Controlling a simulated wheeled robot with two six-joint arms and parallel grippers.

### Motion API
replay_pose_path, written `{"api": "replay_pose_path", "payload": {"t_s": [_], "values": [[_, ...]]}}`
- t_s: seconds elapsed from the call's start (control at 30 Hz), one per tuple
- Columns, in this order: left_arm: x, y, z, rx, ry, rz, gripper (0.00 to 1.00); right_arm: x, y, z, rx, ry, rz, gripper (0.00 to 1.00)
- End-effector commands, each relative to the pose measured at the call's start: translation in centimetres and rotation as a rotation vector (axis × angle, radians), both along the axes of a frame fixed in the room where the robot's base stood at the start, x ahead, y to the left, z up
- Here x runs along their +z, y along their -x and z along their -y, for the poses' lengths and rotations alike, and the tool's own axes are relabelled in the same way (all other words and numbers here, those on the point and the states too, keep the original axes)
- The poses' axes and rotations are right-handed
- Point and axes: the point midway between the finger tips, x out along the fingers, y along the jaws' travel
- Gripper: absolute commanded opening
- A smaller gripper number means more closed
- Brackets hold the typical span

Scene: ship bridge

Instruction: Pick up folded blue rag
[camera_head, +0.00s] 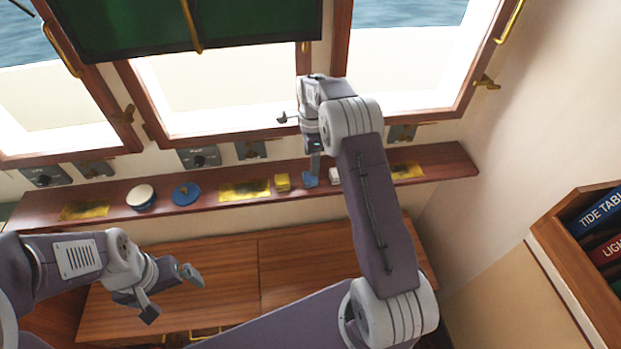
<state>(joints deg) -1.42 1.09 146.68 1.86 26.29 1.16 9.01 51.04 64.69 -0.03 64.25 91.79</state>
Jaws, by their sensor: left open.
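A small folded blue rag (309,180) lies on the narrow wooden shelf (440,166) below the windows. My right gripper (315,164) points down right above the rag, its finger at or very near the cloth. I cannot tell whether it touches, or how far its jaws are apart. My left gripper (171,295) is open and empty, low on the left over the wooden cabinet top, well away from the rag.
A yellow block (282,182) sits just left of the rag and a whitish block (335,176) just right. A blue round object (186,193) and a white-topped one (141,196) stand further left. A bookcase (565,250) is at the right.

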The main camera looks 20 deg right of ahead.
Motion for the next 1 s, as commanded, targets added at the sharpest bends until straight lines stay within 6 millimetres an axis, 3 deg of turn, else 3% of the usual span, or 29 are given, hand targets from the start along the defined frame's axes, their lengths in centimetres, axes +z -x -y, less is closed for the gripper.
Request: {"api": "replay_pose_path", "payload": {"t_s": [0.2,0.4,0.63,0.9,1.0], "values": [[1.0,0.0,0.0,0.000,0.000,0.000,1.00,-3.0,0.1,-0.1,0.003,-0.001,-0.003,0.71],[1.6,0.0,0.0,0.000,0.000,0.000,1.00,-4.1,0.0,-0.1,0.004,-0.001,-0.004,0.71],[3.1,0.0,0.0,0.000,0.000,0.000,1.00,-8.0,-0.3,-0.2,0.004,-0.001,-0.003,0.71],[3.0,0.0,0.0,0.000,0.000,0.000,1.00,-8.7,-0.4,-0.2,0.004,0.000,0.000,0.71],[3.0,0.0,0.0,0.000,0.000,0.000,1.00,-8.7,-0.4,-0.2,0.004,0.000,0.000,0.43]]}}
